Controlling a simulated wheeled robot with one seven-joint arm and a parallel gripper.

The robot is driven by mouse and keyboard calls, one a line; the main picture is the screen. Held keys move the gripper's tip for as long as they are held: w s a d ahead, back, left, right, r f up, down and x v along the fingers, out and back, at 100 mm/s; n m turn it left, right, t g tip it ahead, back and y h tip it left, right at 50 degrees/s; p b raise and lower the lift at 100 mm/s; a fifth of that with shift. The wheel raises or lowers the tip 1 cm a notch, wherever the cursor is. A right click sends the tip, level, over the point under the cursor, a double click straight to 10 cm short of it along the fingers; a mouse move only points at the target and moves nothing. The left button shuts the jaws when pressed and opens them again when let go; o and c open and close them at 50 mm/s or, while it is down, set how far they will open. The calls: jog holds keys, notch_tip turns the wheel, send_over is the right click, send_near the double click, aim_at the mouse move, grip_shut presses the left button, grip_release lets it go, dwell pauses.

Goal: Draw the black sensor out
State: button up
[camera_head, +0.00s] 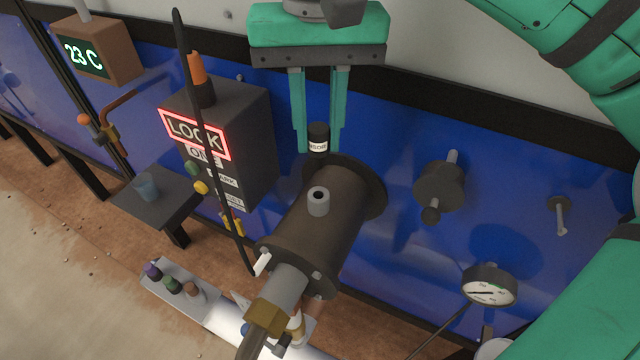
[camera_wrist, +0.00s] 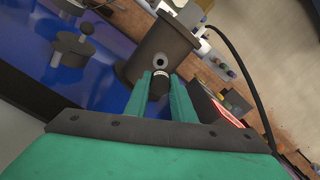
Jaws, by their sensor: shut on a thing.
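The black sensor (camera_head: 318,139), a short dark cylinder with a white label band, is between the two green fingers of my gripper (camera_head: 319,150). My gripper is shut on it. In the wrist view the sensor (camera_wrist: 157,88) also shows between the fingertips (camera_wrist: 160,78). A grey stub (camera_head: 318,203) with a dark open hole stands on top of the dark cylindrical housing (camera_head: 322,222). The stub's hole shows clear in the wrist view (camera_wrist: 160,57) too. The sensor looks apart from the stub; the exact gap is hard to tell.
A valve knob (camera_head: 438,187) and a gauge (camera_head: 489,287) are to the right.

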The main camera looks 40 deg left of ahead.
jog(key=shift+s+d+r, duration=0.15)
jog(key=shift+s+d, duration=0.1)
jog(key=shift+d, duration=0.1)
jog(key=shift+s+d+r, duration=0.3)
jog(key=shift+s+d, duration=0.1)
jog(key=shift+s, duration=0.4)
jog(key=shift+s+d+r, duration=0.25)
jog(key=shift+s+d, duration=0.2)
jog(key=shift+s, duration=0.3)
jog(key=shift+s+d+r, duration=0.3)
jog(key=shift+s+d, duration=0.1)
jog(key=shift+s, duration=0.4)
jog(key=shift+w, duration=0.1)
jog(key=shift+d, duration=0.1)
